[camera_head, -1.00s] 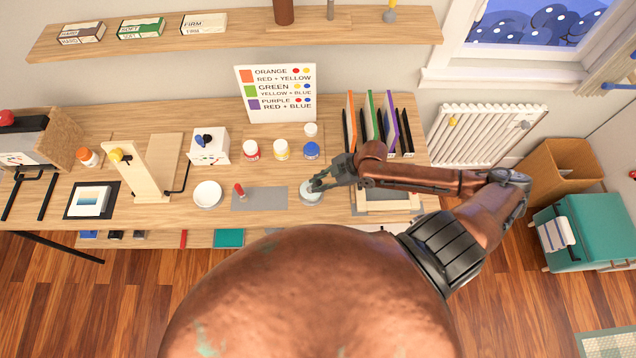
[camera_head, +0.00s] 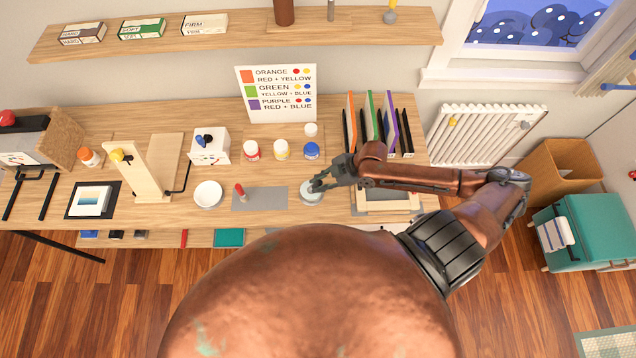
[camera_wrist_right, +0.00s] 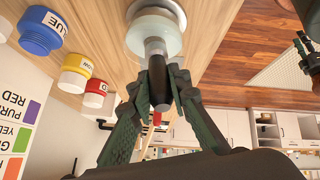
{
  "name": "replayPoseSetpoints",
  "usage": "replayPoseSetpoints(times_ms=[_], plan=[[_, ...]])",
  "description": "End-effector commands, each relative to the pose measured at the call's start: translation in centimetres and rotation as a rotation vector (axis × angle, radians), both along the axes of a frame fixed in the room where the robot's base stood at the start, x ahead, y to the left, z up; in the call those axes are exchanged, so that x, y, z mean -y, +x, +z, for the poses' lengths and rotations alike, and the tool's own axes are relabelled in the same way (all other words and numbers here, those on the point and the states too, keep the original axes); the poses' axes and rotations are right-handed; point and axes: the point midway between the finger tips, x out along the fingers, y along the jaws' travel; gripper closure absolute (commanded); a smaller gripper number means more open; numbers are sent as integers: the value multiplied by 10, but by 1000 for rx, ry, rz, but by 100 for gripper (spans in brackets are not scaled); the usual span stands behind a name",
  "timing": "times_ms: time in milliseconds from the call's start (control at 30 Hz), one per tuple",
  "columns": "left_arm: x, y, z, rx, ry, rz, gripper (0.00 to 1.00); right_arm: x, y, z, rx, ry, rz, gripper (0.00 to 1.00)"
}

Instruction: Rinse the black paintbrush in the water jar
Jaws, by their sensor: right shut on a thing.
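The water jar (camera_head: 311,197) is a pale, round jar on the desk, right of the grey mat. In the right wrist view the jar (camera_wrist_right: 166,38) shows whitish. My right gripper (camera_head: 318,183) is over the jar. In the wrist view its fingers (camera_wrist_right: 160,92) are shut on the black paintbrush (camera_wrist_right: 158,85), a short dark handle with a lighter grey section toward the jar. The brush lines up with the jar's mouth; its far end is hidden, so I cannot tell how deep it sits. My left gripper is not in view.
A grey mat (camera_head: 266,204) with a red-handled tool (camera_head: 240,190) lies left of the jar, beside a white bowl (camera_head: 207,194). Red (camera_head: 251,150), yellow (camera_head: 281,149) and blue (camera_head: 312,150) paint pots stand behind. A rack with coloured panels (camera_head: 371,118) is at the right.

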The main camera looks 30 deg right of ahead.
Motion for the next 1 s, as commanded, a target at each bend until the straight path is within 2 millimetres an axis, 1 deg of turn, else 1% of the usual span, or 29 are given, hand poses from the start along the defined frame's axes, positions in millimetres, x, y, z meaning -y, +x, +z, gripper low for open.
replayPoseSetpoints(times_ms=[33,200,800,1000], plan=[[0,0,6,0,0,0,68,0,1,6,1,0,0,100],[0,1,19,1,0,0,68,0,1,21,3,0,1,100],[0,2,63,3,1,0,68,0,2,67,6,1,1,100],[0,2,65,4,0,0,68,0,2,69,6,1,1,100]])
